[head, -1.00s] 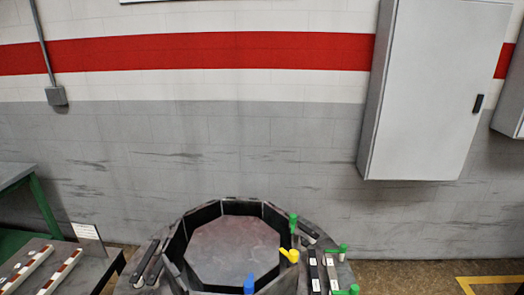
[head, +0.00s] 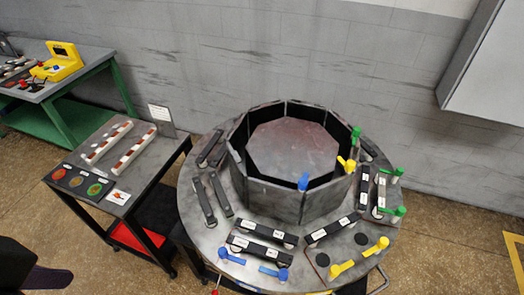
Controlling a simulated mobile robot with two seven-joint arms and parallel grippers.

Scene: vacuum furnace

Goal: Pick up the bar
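Several dark bars with white labels lie flat on a round grey table around an octagonal walled chamber (head: 272,199). One bar (head: 262,231) lies at the table's front, with another bar (head: 258,249) just in front of it. A third bar (head: 333,230) lies right of these, slanted. More dark bars lie at the table's left and right sides. Two white-and-brown striped bars lie on a cart at the left, one nearer the left (head: 106,143) and one nearer the right (head: 134,150). Neither gripper is recognisable in the view.
Blue, yellow and green handles (head: 345,268) stand around the round table's (head: 215,235) rim. The cart (head: 75,206) stands close to its left, with coloured discs and a sign. A green-legged bench (head: 100,57) stands behind. A grey cabinet (head: 490,70) hangs at upper right.

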